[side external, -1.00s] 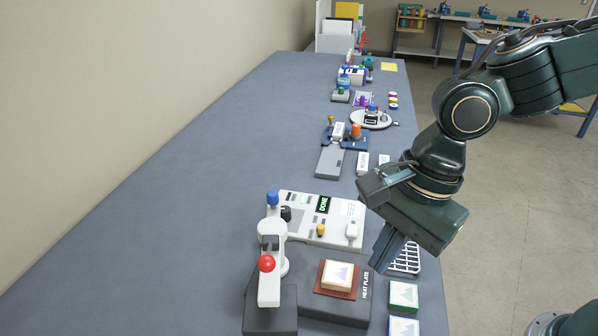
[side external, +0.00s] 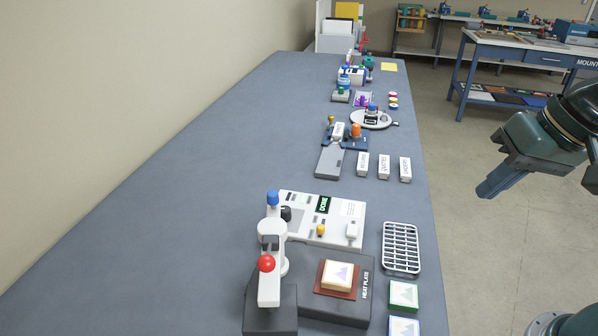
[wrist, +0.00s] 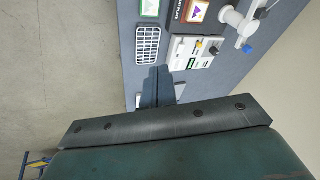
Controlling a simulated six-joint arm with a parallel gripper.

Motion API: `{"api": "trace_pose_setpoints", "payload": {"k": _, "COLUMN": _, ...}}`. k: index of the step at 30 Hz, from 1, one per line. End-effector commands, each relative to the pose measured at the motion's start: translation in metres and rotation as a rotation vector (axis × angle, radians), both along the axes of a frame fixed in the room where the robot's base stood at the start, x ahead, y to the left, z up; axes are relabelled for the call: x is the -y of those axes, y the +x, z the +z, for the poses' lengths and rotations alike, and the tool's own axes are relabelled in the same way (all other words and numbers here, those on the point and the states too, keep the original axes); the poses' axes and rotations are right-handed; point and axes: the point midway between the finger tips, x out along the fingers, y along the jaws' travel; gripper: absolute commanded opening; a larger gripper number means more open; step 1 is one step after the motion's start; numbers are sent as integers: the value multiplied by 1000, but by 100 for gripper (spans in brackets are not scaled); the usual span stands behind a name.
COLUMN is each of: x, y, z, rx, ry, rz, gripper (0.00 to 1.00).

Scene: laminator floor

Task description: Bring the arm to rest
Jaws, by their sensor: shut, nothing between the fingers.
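My gripper (side external: 486,193) is at the right of the side view, out past the bench's right edge and above the floor. Its fingers are together, with nothing between them. The closed fingers also show in the wrist view (wrist: 158,84), pointing toward the bench. Part of my arm is cut off by the right edge of the side view. My gripper touches nothing on the bench.
The long grey bench (side external: 190,190) holds a heat plate press (side external: 268,290), a white panel reading DONE (side external: 310,232), a white rack (side external: 401,262) and several small blocks. A side table (side external: 520,50) stands behind. The floor around my gripper is clear.

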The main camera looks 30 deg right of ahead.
Motion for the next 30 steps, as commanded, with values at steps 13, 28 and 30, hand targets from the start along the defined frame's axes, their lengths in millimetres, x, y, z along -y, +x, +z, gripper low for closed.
{"api": "trace_pose_setpoints", "payload": {"k": 13, "x": 51, "y": -38, "z": 5, "rx": 119, "ry": -252, "rz": 304, "gripper": 0}}
{"api": "trace_pose_setpoints", "payload": {"k": 28, "x": 57, "y": -44, "z": 4, "rx": 130, "ry": -301, "rz": 363, "gripper": 0}}
{"api": "trace_pose_setpoints", "payload": {"k": 30, "x": 57, "y": -44, "z": 4, "rx": 130, "ry": -300, "rz": 362, "gripper": 0}}
